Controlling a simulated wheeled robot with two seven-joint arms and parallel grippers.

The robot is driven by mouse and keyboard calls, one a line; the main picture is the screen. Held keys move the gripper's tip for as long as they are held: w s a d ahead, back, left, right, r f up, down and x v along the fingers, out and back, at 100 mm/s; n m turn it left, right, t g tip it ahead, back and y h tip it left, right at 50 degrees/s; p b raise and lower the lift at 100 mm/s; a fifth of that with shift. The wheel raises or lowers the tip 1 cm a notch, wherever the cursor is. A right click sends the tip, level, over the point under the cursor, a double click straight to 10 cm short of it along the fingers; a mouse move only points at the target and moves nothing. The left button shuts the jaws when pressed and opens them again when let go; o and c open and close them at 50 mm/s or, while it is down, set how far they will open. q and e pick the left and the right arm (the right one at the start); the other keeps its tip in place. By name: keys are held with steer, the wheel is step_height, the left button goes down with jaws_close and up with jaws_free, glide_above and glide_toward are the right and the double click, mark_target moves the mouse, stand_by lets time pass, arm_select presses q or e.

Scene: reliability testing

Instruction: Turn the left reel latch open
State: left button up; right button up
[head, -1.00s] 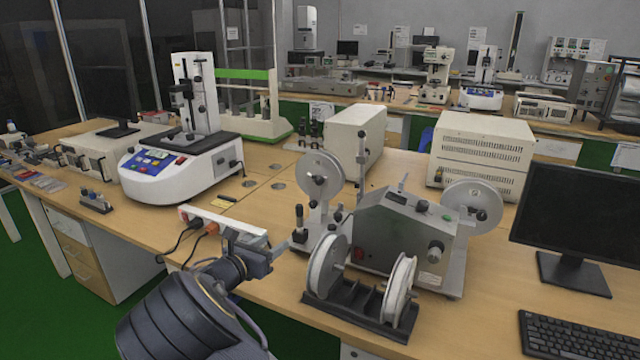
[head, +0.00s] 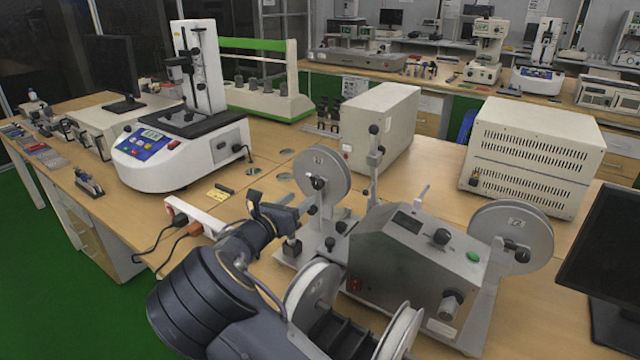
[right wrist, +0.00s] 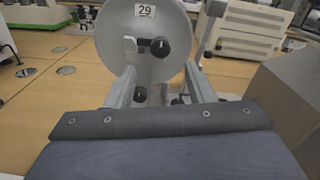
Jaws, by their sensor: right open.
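The left reel (head: 323,172) is a grey disc standing upright on the winding machine (head: 410,265). Its latch (head: 317,182) is a small dark knob with a short bar at the reel's centre. In the right wrist view the reel (right wrist: 130,20) carries a "29" label, and the latch (right wrist: 155,46) lies crosswise, its round black knob to the right. My right gripper (head: 301,203) is just in front of the reel. In the wrist view its two grey fingers (right wrist: 160,72) are apart and empty, their tips a little below the latch, with no contact visible. My left gripper is out of view.
A second reel (head: 510,235) stands at the machine's right. White spools (head: 312,290) sit in a black rack in front, close to my right arm. A power strip (head: 195,215) with plugged cables lies left of the gripper. A monitor (head: 610,270) stands at right.

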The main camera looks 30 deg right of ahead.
mark_target(316, 187)
steer(key=x, duration=0.7)
steer(key=c, duration=1)
steer(key=m+b, duration=0.3)
steer(key=shift+f+m, duration=0.2)
steer(key=shift+m, duration=0.1)
steer(key=m+b, duration=0.9)
steer(key=b, duration=0.1)
steer(key=shift+m+b, duration=0.4)
steer(key=shift+r+m+b, duration=0.15)
steer(key=shift+m+b, duration=1.45)
